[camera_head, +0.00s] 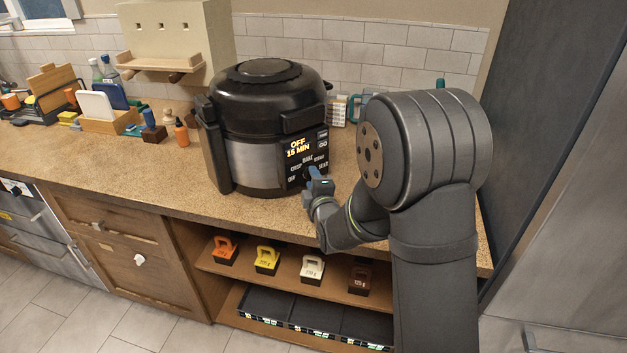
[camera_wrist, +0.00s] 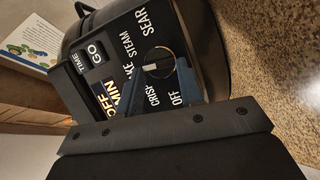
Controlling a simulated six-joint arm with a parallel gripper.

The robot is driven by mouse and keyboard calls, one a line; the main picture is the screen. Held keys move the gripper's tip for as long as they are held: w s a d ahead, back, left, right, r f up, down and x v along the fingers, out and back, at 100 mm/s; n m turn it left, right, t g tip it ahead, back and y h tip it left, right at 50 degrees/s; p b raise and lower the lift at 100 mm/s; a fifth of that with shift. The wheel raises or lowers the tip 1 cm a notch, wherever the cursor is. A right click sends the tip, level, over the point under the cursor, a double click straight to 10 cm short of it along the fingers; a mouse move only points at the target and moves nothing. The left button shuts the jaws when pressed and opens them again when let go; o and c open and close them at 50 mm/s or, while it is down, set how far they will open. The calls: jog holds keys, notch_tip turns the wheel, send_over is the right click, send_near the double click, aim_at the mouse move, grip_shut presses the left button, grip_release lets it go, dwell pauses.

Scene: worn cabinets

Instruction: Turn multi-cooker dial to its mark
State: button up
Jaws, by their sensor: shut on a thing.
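The multi-cooker (camera_head: 262,125) is a black and steel pot standing on the counter. Its front panel (camera_head: 302,150) shows "OFF 15 MIN" and cooking labels. In the wrist view, the dial (camera_wrist: 158,64) is a dark round knob with a pale line across its face. The labels OFF, CRISP, one ending in KE, STEAM and SEAR surround it. My gripper (camera_head: 314,178) is at the panel's lower right, its blue fingers shut on the dial. The fingers (camera_wrist: 163,80) and wrist hide part of the panel. Which end of the line is the pointer is unclear.
Bottles and boards (camera_head: 100,105) stand at the left. Several coloured handled blocks (camera_head: 267,258) sit on the shelf below the counter. A dark tall panel (camera_head: 545,120) rises close at the right.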

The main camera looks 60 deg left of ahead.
jog(key=shift+f+n+y, duration=0.15)
jog(key=shift+n+y, duration=0.15)
jog(key=shift+n, duration=0.5)
jog(key=o, duration=1)
jog(key=v, duration=1.7)
jog(key=shift+s+d+f, duration=0.1)
jog(key=shift+s+d, duration=0.1)
jog(key=shift+s, duration=0.1)
jog(key=shift+t, duration=0.3)
jog(key=x, duration=1.7)
jog(key=shift+a, duration=0.3)
